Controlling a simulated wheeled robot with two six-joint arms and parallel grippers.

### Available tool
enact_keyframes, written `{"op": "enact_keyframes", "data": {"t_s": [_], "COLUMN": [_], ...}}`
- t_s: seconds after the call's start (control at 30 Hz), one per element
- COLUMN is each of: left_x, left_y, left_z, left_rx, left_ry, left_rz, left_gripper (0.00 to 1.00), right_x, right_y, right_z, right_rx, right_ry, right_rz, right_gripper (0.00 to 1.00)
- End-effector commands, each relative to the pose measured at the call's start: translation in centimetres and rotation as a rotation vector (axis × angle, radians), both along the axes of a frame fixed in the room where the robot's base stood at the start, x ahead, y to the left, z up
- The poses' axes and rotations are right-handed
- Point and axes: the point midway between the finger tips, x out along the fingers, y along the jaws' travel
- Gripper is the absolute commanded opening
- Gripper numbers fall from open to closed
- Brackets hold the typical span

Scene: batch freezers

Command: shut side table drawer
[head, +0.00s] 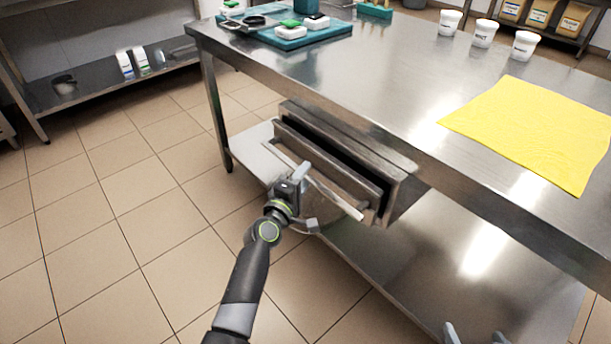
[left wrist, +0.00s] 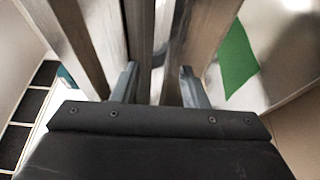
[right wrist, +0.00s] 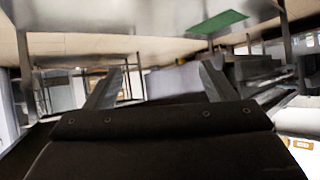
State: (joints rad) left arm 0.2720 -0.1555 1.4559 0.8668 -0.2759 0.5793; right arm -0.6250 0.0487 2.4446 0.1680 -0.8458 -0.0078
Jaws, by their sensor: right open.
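The side table drawer (head: 325,163) is under the steel table and stands partly open, with a dark gap behind its front panel. A long bar handle (head: 338,197) runs along its front. My left gripper (head: 307,199) is at this handle, its fingers spread apart. In the left wrist view, my left gripper (left wrist: 158,85) has metal bars between and beyond its fingers; firm contact cannot be told. My right gripper (head: 474,336) is at the bottom edge of the head view, away from the drawer. It is open and empty in the right wrist view (right wrist: 160,85).
The steel table (head: 390,85) carries a yellow cloth (head: 535,125), several white tubs (head: 482,33) and a teal tray (head: 300,37). Its lower shelf (head: 440,240) lies below the drawer. A shelf rack (head: 100,90) stands at the left. The tiled floor (head: 130,220) is clear.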

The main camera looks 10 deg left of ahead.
Motion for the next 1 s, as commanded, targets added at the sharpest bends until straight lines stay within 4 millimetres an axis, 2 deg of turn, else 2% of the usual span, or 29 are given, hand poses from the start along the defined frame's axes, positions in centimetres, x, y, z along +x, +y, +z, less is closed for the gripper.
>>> {"op": "enact_keyframes", "data": {"t_s": [0.2, 0.5, 0.8, 1.0], "left_x": [1.25, 1.34, 1.31, 1.31], "left_y": [-0.4, -0.43, -0.42, -0.43], "left_z": [-0.02, 0.02, 0.0, -0.01], "left_rx": [0.001, 0.001, 0.001, 0.001], "left_ry": [0.0, 0.0, 0.0, 0.001], "left_rz": [0.0, 0.001, 0.001, 0.0], "left_gripper": [0.4, 0.39, 0.0, 0.0], "right_x": [0.81, 0.9, 0.9, 0.89], "right_y": [-0.25, -0.27, -0.27, -0.26], "right_z": [1.02, 1.17, 1.17, 1.16], "right_rx": [-0.017, -0.019, -0.019, -0.019], "right_ry": [-0.068, -0.076, -0.076, -0.075], "right_rz": [-0.006, -0.006, -0.006, -0.006], "right_gripper": [0.78, 0.78, 0.78, 0.78]}}
